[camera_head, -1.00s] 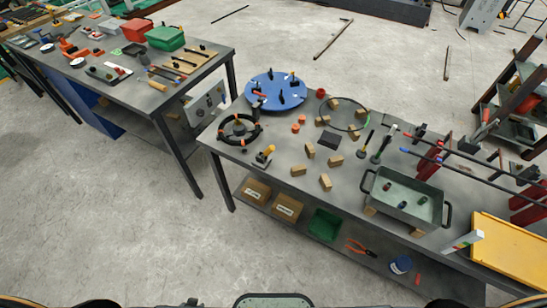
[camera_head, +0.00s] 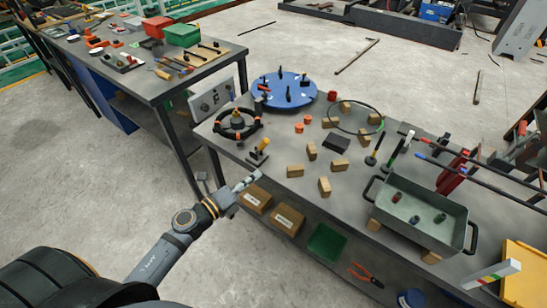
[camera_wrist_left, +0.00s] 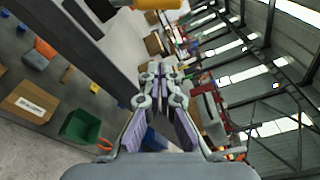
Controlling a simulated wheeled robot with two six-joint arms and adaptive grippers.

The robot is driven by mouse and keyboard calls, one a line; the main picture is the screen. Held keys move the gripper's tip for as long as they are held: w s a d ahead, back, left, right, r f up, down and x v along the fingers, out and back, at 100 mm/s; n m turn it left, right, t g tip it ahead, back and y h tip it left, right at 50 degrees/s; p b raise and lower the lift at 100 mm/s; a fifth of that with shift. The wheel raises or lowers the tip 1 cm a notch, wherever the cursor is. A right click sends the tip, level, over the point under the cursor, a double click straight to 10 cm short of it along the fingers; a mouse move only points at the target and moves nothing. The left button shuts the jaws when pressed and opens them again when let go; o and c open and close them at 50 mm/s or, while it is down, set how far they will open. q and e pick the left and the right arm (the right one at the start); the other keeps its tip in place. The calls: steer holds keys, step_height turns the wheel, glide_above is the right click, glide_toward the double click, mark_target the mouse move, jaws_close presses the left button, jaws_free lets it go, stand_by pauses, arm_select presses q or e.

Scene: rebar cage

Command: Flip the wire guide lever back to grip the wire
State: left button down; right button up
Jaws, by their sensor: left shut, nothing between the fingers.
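A small black fixture with a yellow upright handle (camera_head: 263,145) stands near the front left corner of the workbench; it looks like the wire guide lever, though its detail is too small to be sure. A yellow part (camera_wrist_left: 158,4), probably this handle, shows cut off at the top of the left wrist view. My left gripper (camera_head: 252,178) is shut and empty, just in front of the bench edge and below the fixture, apart from it. Its fingers (camera_wrist_left: 160,72) also show together in the left wrist view. My right gripper is out of view.
Wooden blocks (camera_head: 295,171) lie to the right. A green-grey tray (camera_head: 456,232) stands farther right. Boxes (camera_head: 254,200) sit on the lower shelf.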

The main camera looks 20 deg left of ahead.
mark_target(261, 147)
arm_select(q)
steer(key=p+x, duration=0.2)
steer(key=x, duration=0.8)
steer(key=shift+w+r+p, duration=0.1)
steer(key=shift+p, duration=0.3)
steer(key=a, duration=0.1)
steer(key=a+r, duration=0.1)
steer(key=a, duration=0.1)
steer(key=shift+w+a+r+p, duration=0.1)
steer(key=shift+r+p, duration=0.1)
steer(key=shift+p, duration=0.15)
steer(key=shift+a+r, duration=0.1)
steer(key=shift+a, duration=0.2)
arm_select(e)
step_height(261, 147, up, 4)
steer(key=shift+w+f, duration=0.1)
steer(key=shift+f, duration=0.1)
arm_select(q)
steer(key=shift+d, duration=0.1)
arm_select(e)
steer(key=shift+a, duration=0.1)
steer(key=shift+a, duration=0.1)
